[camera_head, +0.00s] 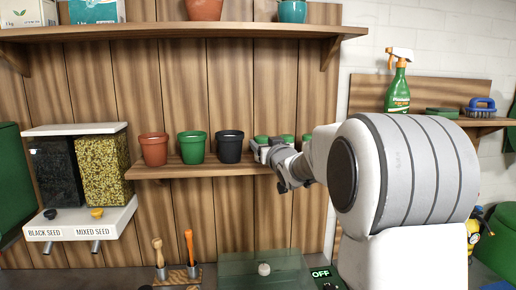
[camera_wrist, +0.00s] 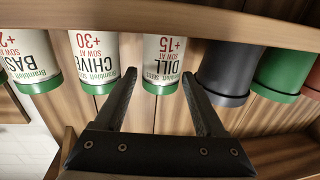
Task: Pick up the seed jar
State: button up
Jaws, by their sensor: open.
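Three white-labelled seed jars with green lids stand on the middle shelf. The wrist view, which is upside down, shows the dill jar (camera_wrist: 166,48), the chives jar (camera_wrist: 94,52) and the basil jar (camera_wrist: 28,55). In the head view their green lids (camera_head: 288,138) show behind my arm, with the jar bodies mostly hidden. My gripper (camera_wrist: 160,76) is open and empty, with its two fingertips on either side of the dill jar in the wrist view. It is in front of the shelf; I cannot tell whether the fingers reach around the jar. My gripper (camera_head: 266,153) is small in the head view.
A black pot (camera_head: 229,147), a green pot (camera_head: 192,148) and a terracotta pot (camera_head: 154,149) stand left of the jars; the black one is close to the dill jar. An upper shelf (camera_head: 180,31) runs above. A seed dispenser (camera_head: 80,229) hangs at left.

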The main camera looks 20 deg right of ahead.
jog(key=shift+w+d+r+p, duration=0.1)
jog(key=shift+w+p, duration=0.6)
jog(key=shift+w, duration=1.95)
grip_shut()
notch_tip(320, 180, up, 10)
jog(key=shift+r+p, duration=0.1)
jog(key=shift+p, duration=0.75)
jog(key=shift+c, duration=1.8)
grip_release()
grip_shut()
jog(key=shift+s, duration=0.15)
